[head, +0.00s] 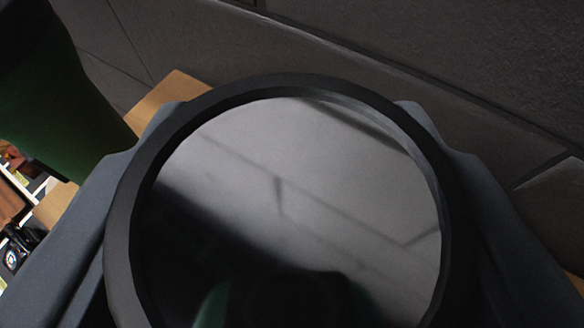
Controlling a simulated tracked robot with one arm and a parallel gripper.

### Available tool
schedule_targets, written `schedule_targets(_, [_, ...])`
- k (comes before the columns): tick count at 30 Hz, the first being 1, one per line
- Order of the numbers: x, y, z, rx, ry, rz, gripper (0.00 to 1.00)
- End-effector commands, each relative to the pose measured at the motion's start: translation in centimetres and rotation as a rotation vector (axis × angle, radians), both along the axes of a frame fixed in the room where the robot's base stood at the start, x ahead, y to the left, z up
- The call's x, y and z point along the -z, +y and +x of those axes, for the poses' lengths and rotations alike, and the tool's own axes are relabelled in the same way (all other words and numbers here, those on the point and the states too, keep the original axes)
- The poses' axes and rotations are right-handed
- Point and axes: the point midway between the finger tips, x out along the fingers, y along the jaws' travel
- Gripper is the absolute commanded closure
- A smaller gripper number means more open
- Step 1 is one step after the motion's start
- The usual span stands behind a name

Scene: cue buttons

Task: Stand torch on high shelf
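The torch (310,200) fills the middle of the head view, its round glass front with a thick black rim facing the camera. The glass mirrors a tiled wall and dark shapes. My gripper (290,112) has one grey finger on each side of the torch, both against its rim, and appears shut on it. The torch's body behind the rim is hidden. A light wooden board (172,92), which looks like the shelf, shows behind the torch at the upper left. Whether the torch touches it is hidden.
A green object with a black end (50,110) stands close by on the left, near the left finger. A dark grey tiled wall (400,60) runs behind. Small blurred items (18,235) lie lower down at the left edge.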

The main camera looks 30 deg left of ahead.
Motion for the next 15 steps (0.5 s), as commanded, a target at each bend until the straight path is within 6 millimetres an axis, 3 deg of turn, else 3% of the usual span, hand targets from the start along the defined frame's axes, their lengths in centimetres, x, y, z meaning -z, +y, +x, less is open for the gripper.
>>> schedule_targets(11, [0.26, -0.06, -0.05, 0.0, -0.001, 0.0, 0.82])
schedule_targets(12, [0.18, -0.05, -0.03, 0.0, -0.001, 0.0, 0.42])
schedule_targets(13, [0.16, -0.05, -0.03, 0.0, -0.001, 0.0, 0.33])
schedule_targets(15, [0.16, -0.06, -0.02, 0.001, -0.001, 0.0, 0.31])
